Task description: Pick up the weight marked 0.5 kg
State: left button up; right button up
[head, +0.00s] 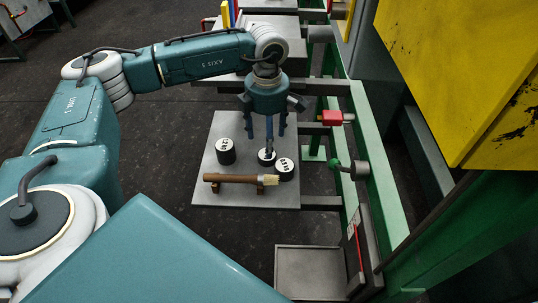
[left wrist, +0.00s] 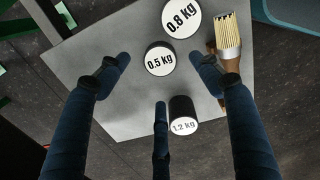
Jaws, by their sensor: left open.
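The 0.5 kg weight (left wrist: 160,57) is a small dark cylinder with a white labelled top. In the head view this weight (head: 266,158) stands on the grey plate (head: 212,192), partly hidden by a finger. My left gripper (head: 267,140) is open above it, fingers pointing down. In the left wrist view the fingers of my left gripper (left wrist: 158,80) are spread, and the weight shows between and beyond the two side fingertips, not held. The 0.8 kg weight (left wrist: 181,18) stands close beside it; the 1.2 kg weight (left wrist: 184,115) is farther off. My right gripper is not in view.
A brush (head: 235,178) lies along the plate's front, its bristles close to the 0.8 kg weight (head: 285,169). The 1.2 kg weight (head: 225,151) stands to the left. Green machine frame and a red part (head: 332,118) are on the right. An empty grey tray (head: 310,272) lies lower down.

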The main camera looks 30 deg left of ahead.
pick_arm(q)
notch_tip(320, 180, down, 7)
jog(key=shift+w+r+b, duration=0.1)
jog(key=shift+w+b, duration=0.05)
jog(key=shift+b, duration=0.5)
jog(key=shift+d, duration=0.1)
grip_shut()
